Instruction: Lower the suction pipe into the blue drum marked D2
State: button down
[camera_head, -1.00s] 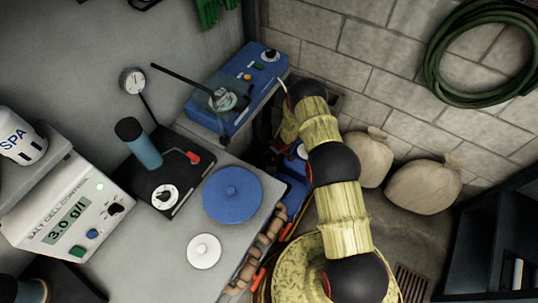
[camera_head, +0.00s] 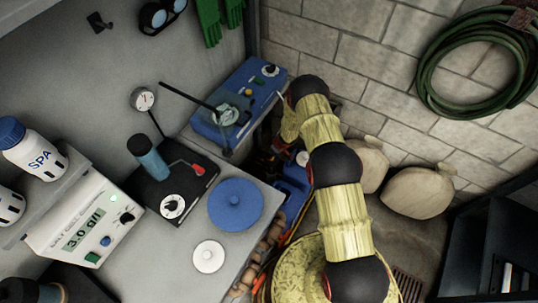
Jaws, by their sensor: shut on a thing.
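My arm (camera_head: 343,217), with yellow links and black joints, reaches away from the camera and bends down at its far end. A yellow link (camera_head: 290,122) runs down behind the far joint. My gripper and whatever it holds are hidden behind the arm and the bench edge. I cannot make out the suction pipe. A thin white piece (camera_head: 281,97) sticks out beside the far joint; I cannot tell what it belongs to. A blue object (camera_head: 291,192) shows partly beside the bench, low down; no D2 mark is readable on it.
The grey bench carries a blue lid-like disc (camera_head: 235,204), a white disc (camera_head: 209,257), a black stirrer unit (camera_head: 172,180), a blue device (camera_head: 240,108) and a salt cell control box (camera_head: 85,220). Pale sacks (camera_head: 417,191) lie by the wall. A green hose (camera_head: 432,80) hangs there.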

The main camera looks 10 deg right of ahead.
notch_tip(320, 180, up, 20)
jog(key=p, duration=1.7)
dwell(0.4)
